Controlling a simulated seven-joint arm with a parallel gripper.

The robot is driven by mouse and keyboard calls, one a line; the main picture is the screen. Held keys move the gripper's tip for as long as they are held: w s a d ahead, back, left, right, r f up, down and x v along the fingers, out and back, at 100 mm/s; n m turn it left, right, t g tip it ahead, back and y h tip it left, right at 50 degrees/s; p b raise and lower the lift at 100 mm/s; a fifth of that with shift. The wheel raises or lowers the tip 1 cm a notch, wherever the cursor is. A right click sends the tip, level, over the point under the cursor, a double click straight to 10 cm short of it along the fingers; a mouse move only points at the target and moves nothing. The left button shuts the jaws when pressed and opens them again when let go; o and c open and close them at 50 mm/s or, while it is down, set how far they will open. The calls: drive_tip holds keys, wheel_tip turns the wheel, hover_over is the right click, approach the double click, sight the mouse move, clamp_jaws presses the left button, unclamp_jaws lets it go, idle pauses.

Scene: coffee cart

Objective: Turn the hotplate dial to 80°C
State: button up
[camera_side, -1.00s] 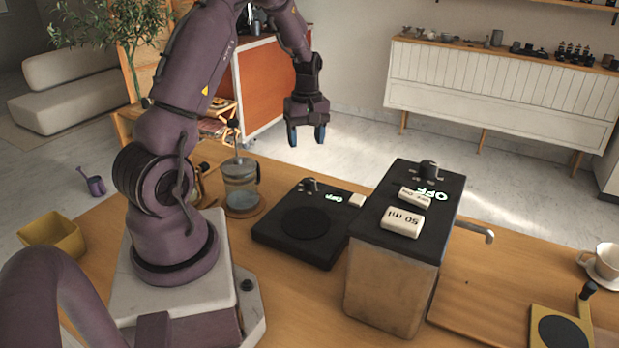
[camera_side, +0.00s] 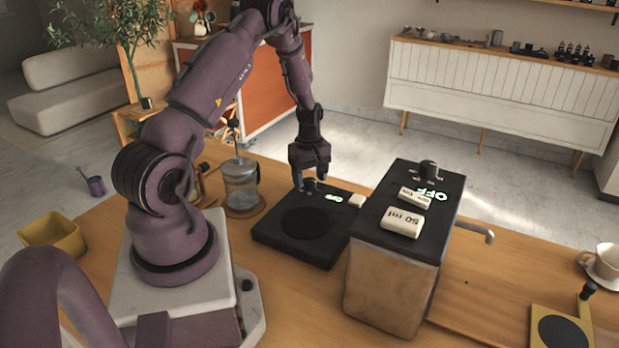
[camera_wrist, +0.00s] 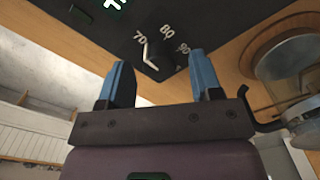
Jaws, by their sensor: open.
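The hotplate (camera_side: 278,226) is a flat black unit with a round plate, standing on the wooden counter. Its small dark dial (camera_side: 311,185) is at the back edge, partly hidden by my gripper (camera_side: 312,180). A green display (camera_side: 335,198) beside the dial seems to read OFF. My gripper is open and points down, its fingers around or just above the dial. In the wrist view, the blue fingertips (camera_wrist: 160,65) are apart near the printed 70, 80 and 90 (camera_wrist: 166,31). A white pointer-like mark (camera_wrist: 149,57) shows near the 70. I cannot tell whether the fingers touch the dial.
A tall dispenser box (camera_side: 395,270) with buttons and its own knob stands to the right of the hotplate. A glass press (camera_side: 240,185) stands to the left. A cup (camera_side: 603,262) is at far right. The counter in front of the hotplate is clear.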

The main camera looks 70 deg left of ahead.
drive_tip(key=shift+f, duration=0.25)
drive_tip(key=c, duration=0.9)
drive_tip(key=m, duration=0.5)
drive_tip(key=shift+m, duration=0.3)
drive_tip(key=m, duration=0.6)
drive_tip(key=shift+w, duration=0.1)
